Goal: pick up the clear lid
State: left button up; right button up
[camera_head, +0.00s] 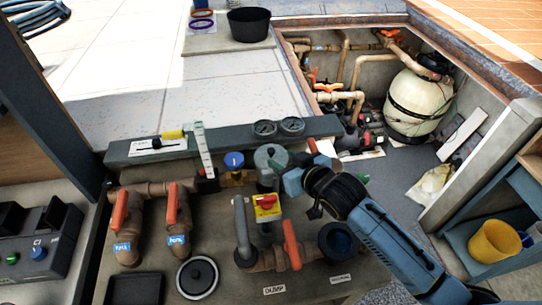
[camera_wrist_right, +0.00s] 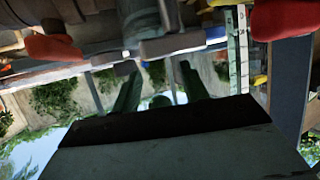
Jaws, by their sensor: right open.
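A round lid (camera_head: 197,277) with a dark middle, a small knob and a pale rim lies on the bench top at the front, left of centre, in the head view. It looks dark against the bench, so I cannot tell how clear it is. My right gripper (camera_head: 283,174) is above the back middle of the bench, well behind and right of this lid, close to a grey round-topped fitting (camera_head: 266,157). In the right wrist view, its two green fingers (camera_wrist_right: 160,90) are apart, with nothing visibly held. My left gripper is not in view.
Orange-handled valves (camera_head: 120,212) stand behind the lid, and a grey bent pipe (camera_head: 241,225) rises to its right. A black tray (camera_head: 135,289) lies to its left. A gauge panel (camera_head: 225,140) runs along the back.

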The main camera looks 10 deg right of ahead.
aim_at(273, 152)
jog(key=shift+w+a+f, duration=0.1)
jog(key=shift+w+f, duration=0.05)
jog(key=shift+w, duration=0.3)
jog(key=x, duration=0.3)
jog(key=shift+w, duration=0.15)
jog(key=shift+w+a+f, duration=0.1)
jog(key=shift+w+f, duration=0.1)
jog(key=shift+w, duration=0.1)
jog(key=shift+w+f, duration=0.1)
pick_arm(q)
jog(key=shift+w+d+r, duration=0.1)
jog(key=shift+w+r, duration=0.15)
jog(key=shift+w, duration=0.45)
pick_arm(e)
grip_shut()
